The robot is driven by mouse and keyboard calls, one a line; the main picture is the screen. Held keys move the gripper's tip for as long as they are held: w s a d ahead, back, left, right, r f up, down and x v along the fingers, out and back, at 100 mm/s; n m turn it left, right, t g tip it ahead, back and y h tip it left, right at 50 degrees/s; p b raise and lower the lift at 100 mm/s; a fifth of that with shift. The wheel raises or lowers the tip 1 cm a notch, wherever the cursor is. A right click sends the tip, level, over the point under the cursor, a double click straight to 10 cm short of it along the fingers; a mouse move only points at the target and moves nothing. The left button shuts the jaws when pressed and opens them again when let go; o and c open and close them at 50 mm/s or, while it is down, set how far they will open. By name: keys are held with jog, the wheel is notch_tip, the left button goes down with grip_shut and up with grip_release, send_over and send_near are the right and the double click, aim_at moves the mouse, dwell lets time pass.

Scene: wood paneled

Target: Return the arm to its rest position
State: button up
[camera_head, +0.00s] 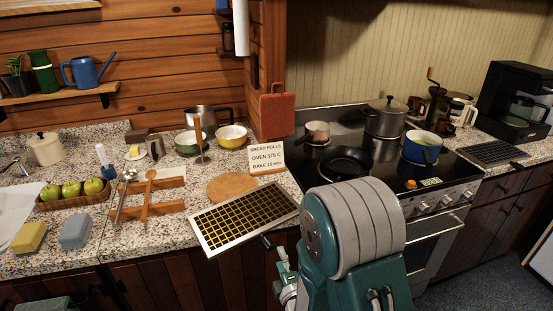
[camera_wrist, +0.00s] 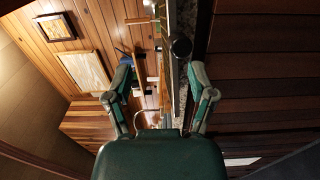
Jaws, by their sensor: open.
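My arm's large grey and teal joint (camera_head: 355,235) fills the lower middle of the head view, in front of the counter and stove. Part of my gripper (camera_head: 284,272) shows just left of it, low beside the front of the counter; the rest is hidden. That view is turned sideways, with the counter edge running up the middle and the dark cabinet fronts on the right.
A cooling rack (camera_head: 245,218) overhangs the counter edge close to my arm. The stove (camera_head: 440,180), right of the arm, holds a frying pan (camera_head: 346,164) and a blue pot (camera_head: 422,148). Apples (camera_head: 72,189), sponges and utensils lie on the left counter. Floor shows at lower right.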

jog(key=s+d+r+m+g+h, duration=0.3)
jog(key=d+r+m+g, duration=0.4)
jog(key=r+m, duration=0.4)
jog(key=s+d+r+m+g, duration=0.1)
jog(key=s+d+r+m, duration=0.1)
jog(key=s, duration=0.4)
jog(key=s+d+r+m+g+h, duration=0.1)
jog(key=s+d+r+m+g, duration=0.1)
jog(key=s+m, duration=0.2)
jog(key=s+d+r+m+g+h, duration=0.1)
jog(key=s+m, duration=0.3)
jog(key=s, duration=0.5)
jog(key=shift+s+d+r+g, duration=0.4)
jog(key=shift+d+r, duration=0.3)
jog(key=shift+d, duration=0.1)
